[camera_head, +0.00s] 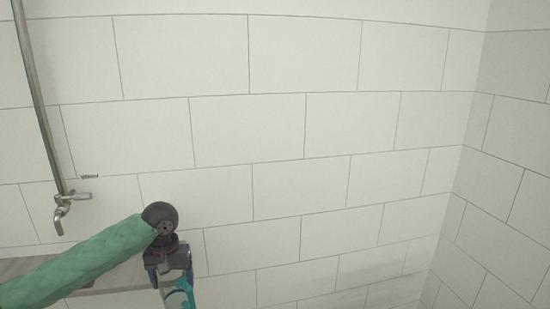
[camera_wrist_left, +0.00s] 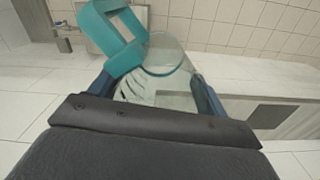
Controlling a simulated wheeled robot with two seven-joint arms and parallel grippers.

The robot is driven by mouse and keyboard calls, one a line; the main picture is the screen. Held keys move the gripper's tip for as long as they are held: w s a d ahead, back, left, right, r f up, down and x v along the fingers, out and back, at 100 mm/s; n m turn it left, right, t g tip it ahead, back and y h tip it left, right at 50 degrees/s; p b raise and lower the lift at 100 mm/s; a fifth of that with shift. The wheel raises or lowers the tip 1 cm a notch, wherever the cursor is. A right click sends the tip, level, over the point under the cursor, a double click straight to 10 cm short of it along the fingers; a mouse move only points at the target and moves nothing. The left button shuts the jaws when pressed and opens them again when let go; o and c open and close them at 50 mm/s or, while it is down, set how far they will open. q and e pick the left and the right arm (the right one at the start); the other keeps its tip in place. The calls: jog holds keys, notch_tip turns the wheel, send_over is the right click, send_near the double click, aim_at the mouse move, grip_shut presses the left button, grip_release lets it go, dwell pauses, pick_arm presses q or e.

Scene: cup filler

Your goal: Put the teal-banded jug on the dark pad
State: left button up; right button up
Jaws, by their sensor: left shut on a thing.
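My left gripper (camera_head: 172,282) is at the bottom of the head view, at the end of a green-sleeved arm. It is shut on the jug (camera_head: 178,299), a clear vessel with teal parts, cut off by the lower edge. In the left wrist view the jug (camera_wrist_left: 163,58) is see-through, with a large teal handle (camera_wrist_left: 122,30). It sits between the blue fingers of my left gripper (camera_wrist_left: 155,95). I cannot tell from these views whether it touches a surface below. The dark pad is not clearly visible in either view. My right gripper is not in view.
A white tiled wall (camera_head: 300,120) fills most of the head view. A metal pipe (camera_head: 40,100) with a tap (camera_head: 70,200) runs down the left side. A grey shelf or counter (camera_head: 110,278) lies behind my left arm. A pale counter (camera_wrist_left: 30,90) shows in the left wrist view.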

pick_arm(q)
jog(key=s+d+f+m, duration=0.1)
jog(key=s+d+f, duration=0.5)
jog(key=f, duration=0.4)
jog(key=shift+s+d+f, duration=0.2)
jog(key=shift+d+f, duration=0.15)
jog(key=shift+d, duration=0.1)
jog(key=shift+w+r, duration=0.1)
jog(key=shift+r, duration=0.05)
